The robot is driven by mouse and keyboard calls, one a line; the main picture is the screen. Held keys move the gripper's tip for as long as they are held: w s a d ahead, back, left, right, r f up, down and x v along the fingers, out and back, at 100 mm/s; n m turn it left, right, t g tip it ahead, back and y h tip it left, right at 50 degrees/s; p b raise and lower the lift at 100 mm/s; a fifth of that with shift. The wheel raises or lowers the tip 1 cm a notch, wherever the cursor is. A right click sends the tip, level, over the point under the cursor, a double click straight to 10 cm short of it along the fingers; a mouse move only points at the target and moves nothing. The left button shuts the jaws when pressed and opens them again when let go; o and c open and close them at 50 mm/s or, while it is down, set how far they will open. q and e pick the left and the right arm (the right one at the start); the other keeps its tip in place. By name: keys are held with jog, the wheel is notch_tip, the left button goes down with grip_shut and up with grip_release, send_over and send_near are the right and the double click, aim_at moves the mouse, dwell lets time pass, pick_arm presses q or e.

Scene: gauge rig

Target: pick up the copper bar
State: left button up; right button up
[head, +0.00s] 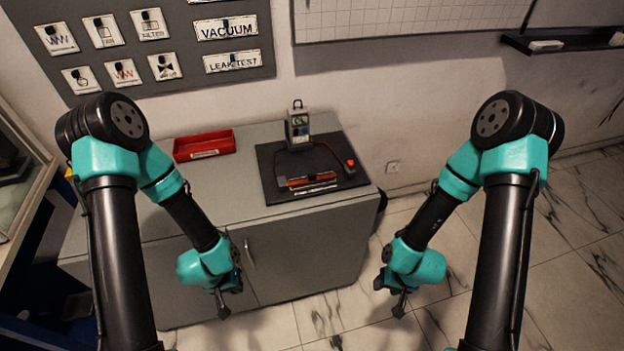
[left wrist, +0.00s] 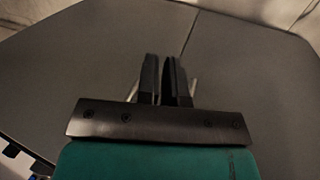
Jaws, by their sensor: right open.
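A long orange-brown bar (head: 308,181), which looks like the copper bar, lies on a black mat (head: 275,160) on the grey cabinet. It is small in the head view, and its ends are hard to make out. My left gripper (head: 222,306) hangs in front of the cabinet, to the left of the bar and apart from it. Its two dark fingers (left wrist: 163,82) are close together in the left wrist view, with nothing visible between them. My right gripper (head: 398,306) hangs over the floor, right of the cabinet, open and empty.
A grey meter (head: 298,127) stands at the mat's back edge, with a red cable running to a red-topped part (head: 350,165). A red bin (head: 204,145) sits on the cabinet's back left. The cabinet top (head: 220,185) between bin and mat is clear.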

pick_arm(q)
jog(key=o, duration=0.7)
jog(key=shift+o, duration=0.2)
